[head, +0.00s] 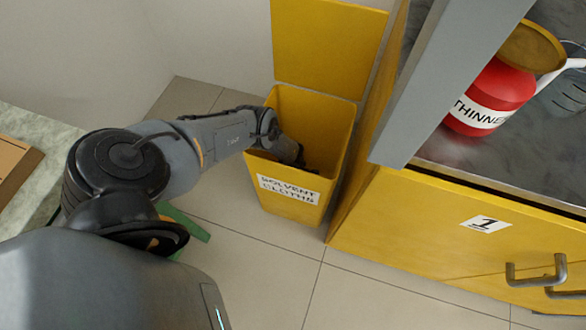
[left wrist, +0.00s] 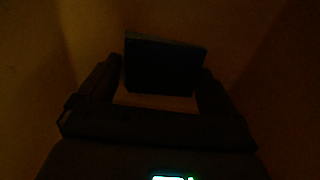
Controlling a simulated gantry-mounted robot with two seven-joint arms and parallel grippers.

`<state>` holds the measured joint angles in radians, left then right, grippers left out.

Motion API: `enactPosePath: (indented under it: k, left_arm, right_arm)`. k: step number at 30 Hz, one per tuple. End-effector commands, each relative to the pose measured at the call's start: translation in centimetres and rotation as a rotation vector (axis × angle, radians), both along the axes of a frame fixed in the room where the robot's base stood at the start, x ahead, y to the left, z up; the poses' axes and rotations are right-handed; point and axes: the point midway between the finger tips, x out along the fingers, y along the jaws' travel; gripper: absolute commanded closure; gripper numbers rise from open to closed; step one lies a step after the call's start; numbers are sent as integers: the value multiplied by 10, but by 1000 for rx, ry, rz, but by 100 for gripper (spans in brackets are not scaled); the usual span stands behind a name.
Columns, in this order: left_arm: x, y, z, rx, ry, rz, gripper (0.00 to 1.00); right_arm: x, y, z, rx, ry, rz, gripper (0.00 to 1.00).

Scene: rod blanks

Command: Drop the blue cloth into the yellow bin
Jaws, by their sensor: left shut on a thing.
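The yellow bin (head: 296,211), labelled "SOLVENT CLOTHS", stands on the floor with its top open. My left arm reaches over its rim, and my left gripper (head: 300,163) is down inside the opening. In the left wrist view it is very dark, with dim orange-brown bin walls (left wrist: 38,60) around. There my left gripper (left wrist: 160,76) is shut on a dark, flat-looking thing, which I take for the blue cloth (left wrist: 165,62); its colour barely shows. In the head view I cannot make out the cloth. My right gripper is not in view.
The raised yellow lid (head: 328,42) is behind the bin. Close on the right stands a yellow cabinet (head: 400,222) with a grey post (head: 440,85); on it is a red thinner can (head: 492,97). A pale counter (head: 42,160) is at left.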

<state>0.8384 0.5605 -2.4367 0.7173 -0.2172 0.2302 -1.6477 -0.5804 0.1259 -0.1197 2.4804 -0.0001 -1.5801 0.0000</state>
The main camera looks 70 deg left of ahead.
Motion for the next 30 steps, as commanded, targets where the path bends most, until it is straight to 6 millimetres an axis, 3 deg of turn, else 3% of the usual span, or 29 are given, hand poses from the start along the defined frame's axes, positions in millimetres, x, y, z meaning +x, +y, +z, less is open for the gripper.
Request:
enactPosePath:
  k: [2, 26, 27, 28, 30]
  left_arm:
    - [1, 0, -6, -1, -1, -1, 36]
    - [0, -1, -17, -1, -1, 0, 36]
    - [0, -1, -17, -1, -1, 0, 5]
    - [0, -1, -17, -1, -1, 0, 0]
    - [0, -1, -17, -1, 0, 0, 0]
  right_arm:
    - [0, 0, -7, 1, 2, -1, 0]
    - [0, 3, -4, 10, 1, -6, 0]
    - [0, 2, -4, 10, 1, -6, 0]
    - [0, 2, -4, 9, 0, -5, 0]
    - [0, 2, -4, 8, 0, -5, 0]
